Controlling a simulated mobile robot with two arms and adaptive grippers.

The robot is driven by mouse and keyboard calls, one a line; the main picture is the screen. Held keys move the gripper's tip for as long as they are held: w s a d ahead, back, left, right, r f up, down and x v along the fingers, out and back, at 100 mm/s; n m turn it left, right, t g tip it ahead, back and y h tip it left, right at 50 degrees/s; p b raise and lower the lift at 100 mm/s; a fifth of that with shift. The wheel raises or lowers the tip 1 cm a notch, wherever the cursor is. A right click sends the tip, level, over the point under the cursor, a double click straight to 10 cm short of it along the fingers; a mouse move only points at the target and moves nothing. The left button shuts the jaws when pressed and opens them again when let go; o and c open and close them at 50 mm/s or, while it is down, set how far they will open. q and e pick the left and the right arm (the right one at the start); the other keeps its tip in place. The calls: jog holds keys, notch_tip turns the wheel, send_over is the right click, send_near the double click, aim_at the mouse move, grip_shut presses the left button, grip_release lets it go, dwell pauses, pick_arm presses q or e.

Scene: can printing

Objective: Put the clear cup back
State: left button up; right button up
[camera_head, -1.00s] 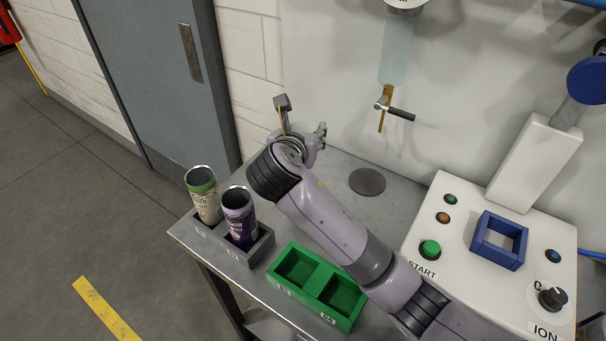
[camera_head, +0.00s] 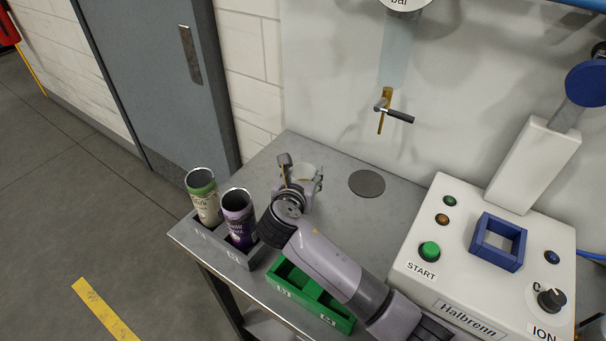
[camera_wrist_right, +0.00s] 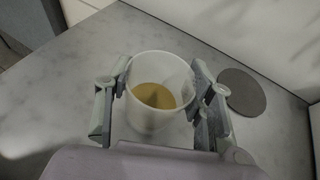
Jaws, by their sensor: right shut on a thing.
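The clear cup (camera_wrist_right: 150,118) is upright between the fingers of my right gripper (camera_wrist_right: 160,92) in the right wrist view, with a yellowish liquid in its bottom. In the head view the cup's pale rim (camera_head: 306,172) shows just behind my right gripper (camera_head: 299,183), which is shut on it. The cup is over the grey table top, left of a round dark disc (camera_head: 367,183). I cannot tell whether its base touches the table. My left gripper is not in view.
Two printed cans, one green-topped (camera_head: 205,205) and one purple (camera_head: 238,226), stand in a grey holder (camera_head: 260,248) at the left. A green two-compartment tray (camera_head: 341,322) sits under my right arm. A tap (camera_head: 384,104) is on the wall; a control panel (camera_head: 440,215) is at the right.

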jog(key=o, duration=1.3)
jog(key=shift+f, duration=0.1)
jog(key=shift+c, duration=0.2)
jog(key=shift+s, duration=0.1)
jog(key=v, duration=1.2)
